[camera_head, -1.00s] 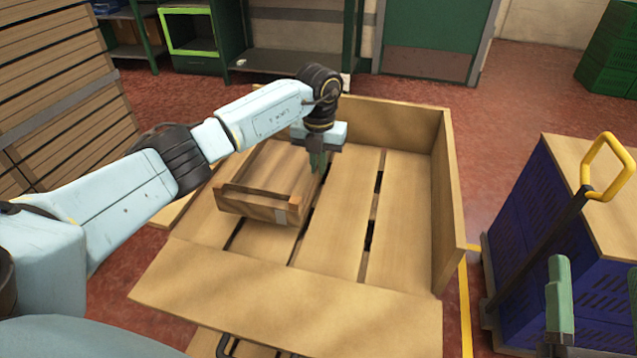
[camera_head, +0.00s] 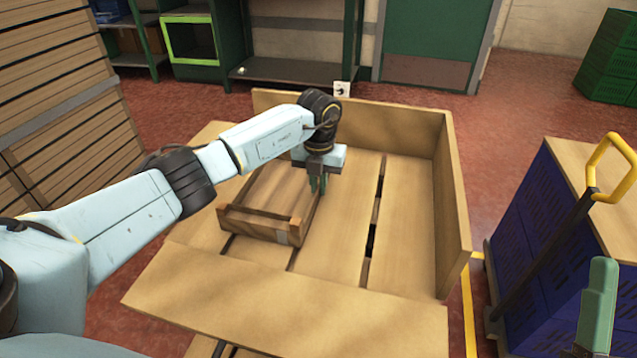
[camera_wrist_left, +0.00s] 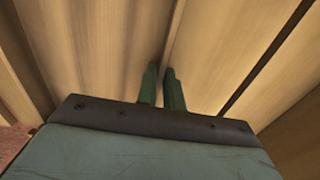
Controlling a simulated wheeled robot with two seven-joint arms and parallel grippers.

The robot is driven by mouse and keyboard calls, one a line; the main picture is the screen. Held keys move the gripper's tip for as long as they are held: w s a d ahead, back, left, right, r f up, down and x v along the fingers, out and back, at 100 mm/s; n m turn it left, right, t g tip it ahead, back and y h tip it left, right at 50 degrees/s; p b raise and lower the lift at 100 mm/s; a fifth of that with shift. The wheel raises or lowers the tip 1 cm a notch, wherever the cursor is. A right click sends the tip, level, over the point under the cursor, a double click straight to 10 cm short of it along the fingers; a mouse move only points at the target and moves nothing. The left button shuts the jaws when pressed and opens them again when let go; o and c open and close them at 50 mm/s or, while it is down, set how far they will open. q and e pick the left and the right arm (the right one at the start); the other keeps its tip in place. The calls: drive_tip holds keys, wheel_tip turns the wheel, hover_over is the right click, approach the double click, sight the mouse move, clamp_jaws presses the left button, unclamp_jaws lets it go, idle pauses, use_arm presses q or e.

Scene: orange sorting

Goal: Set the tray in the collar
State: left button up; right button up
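The tray (camera_head: 258,226) is a shallow wooden box with a slatted front end, level in the head view. It is over the left part of the slatted floor inside the wooden collar (camera_head: 452,200). I cannot tell whether its bottom touches the slats. My left gripper (camera_head: 319,184) points down at the tray's right side wall. In the left wrist view its two green fingers (camera_wrist_left: 163,88) stand close together with the thin wall edge between them. Part of the tray is hidden by my left arm. My right gripper (camera_head: 597,305) shows only as a green piece at the lower right edge.
The collar's right half has bare slats (camera_head: 405,215) with dark gaps. Blue crates (camera_head: 540,235) with a wooden top and a yellow-handled truck (camera_head: 610,170) stand to the right. A tall slatted wooden stack (camera_head: 60,110) stands at the left.

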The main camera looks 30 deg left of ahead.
use_arm(q)
drive_tip(key=o, duration=0.4)
drive_tip(key=shift+c, duration=0.2)
drive_tip(key=shift+r, duration=0.25)
drive_tip(key=shift+r+p, duration=0.3)
drive_tip(key=shift+r, duration=0.05)
wheel_tip(320, 180, up, 5)
drive_tip(key=shift+f+p, duration=0.15)
drive_tip(key=shift+p, duration=1)
wheel_tip(320, 180, up, 2)
drive_tip(key=shift+r+p, duration=0.2)
drive_tip(key=shift+p, duration=0.35)
drive_tip(key=shift+r+p, duration=0.8)
drive_tip(key=shift+r, duration=1.2)
use_arm(e)
wheel_tip(320, 180, down, 15)
drive_tip(key=w+d+g+h, duration=0.1)
drive_tip(key=g+h, duration=0.3)
drive_tip(key=g, duration=0.8)
drive_tip(key=shift+w+d, duration=0.4)
drive_tip(key=shift+w, duration=0.25)
